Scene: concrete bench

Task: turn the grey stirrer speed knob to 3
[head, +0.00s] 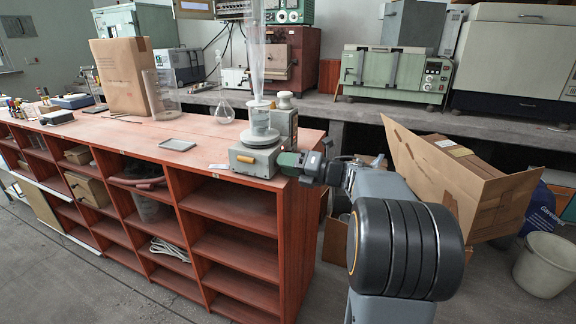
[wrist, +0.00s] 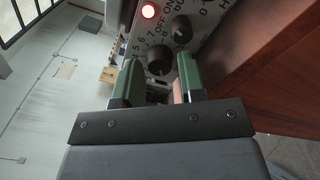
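The stirrer (head: 243,160) stands on the near right end of the red-brown bench, with a glass vessel on top. In the wrist view its grey panel (wrist: 207,50) is tilted in the picture. A dark grey knob (wrist: 159,60) with several printed numbers around it, 4 to 8 readable, lies between the fingertips of my gripper (wrist: 160,78). The green fingers are apart, one on each side of the knob; no contact is clear. Its pointer setting cannot be read. A second dark knob (wrist: 181,28) is beyond it. In the head view my gripper (head: 290,160) is at the stirrer's side.
An open carton (head: 460,185) lies right of my arm.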

